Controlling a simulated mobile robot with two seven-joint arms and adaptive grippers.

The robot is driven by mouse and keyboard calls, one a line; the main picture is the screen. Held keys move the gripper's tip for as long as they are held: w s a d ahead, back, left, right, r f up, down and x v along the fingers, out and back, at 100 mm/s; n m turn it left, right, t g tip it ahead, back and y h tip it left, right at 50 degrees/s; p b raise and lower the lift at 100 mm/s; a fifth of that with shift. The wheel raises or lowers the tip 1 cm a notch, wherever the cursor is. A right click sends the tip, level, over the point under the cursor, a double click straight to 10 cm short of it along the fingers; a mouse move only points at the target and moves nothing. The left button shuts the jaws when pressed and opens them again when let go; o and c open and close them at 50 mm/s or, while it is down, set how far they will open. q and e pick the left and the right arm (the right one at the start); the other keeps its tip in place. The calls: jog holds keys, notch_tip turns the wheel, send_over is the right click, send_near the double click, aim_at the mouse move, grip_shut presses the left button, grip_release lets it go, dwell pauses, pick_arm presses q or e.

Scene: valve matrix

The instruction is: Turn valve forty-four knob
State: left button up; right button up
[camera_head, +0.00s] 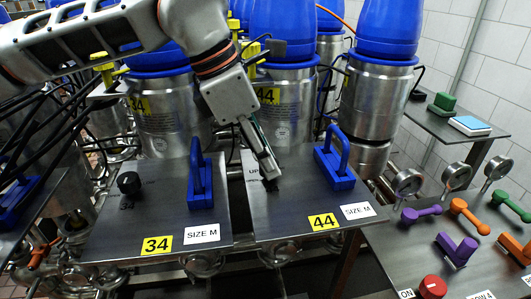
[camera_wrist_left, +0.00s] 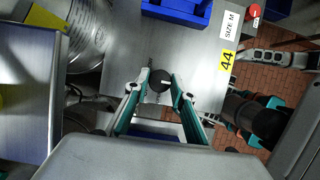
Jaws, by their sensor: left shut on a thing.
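The valve forty-four panel (camera_head: 300,205) is a grey metal plate with a yellow 44 label (camera_head: 323,221) and a blue handle (camera_head: 335,165) on its right. Its small black knob (camera_head: 270,185) is mostly hidden by my left gripper (camera_head: 268,172) in the head view. In the left wrist view the round black knob (camera_wrist_left: 160,80), with a white mark, sits between the fingertips of my left gripper (camera_wrist_left: 161,84), which is shut on it. A black and teal part at the right of the left wrist view may be my right gripper (camera_wrist_left: 275,118); its fingers are unclear.
The valve 34 panel (camera_head: 155,215), with its own black knob (camera_head: 129,183) and upright blue handle (camera_head: 200,175), lies just left. Steel tanks with blue tops (camera_head: 384,35) stand behind. A table of coloured handles and a red knob (camera_head: 433,287) is at the right.

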dwell(0.3)
pick_arm(q)
jog(key=o, duration=1.1)
jog(key=shift+r, duration=0.1)
jog(key=v, duration=0.7)
jog(key=shift+r, duration=0.2)
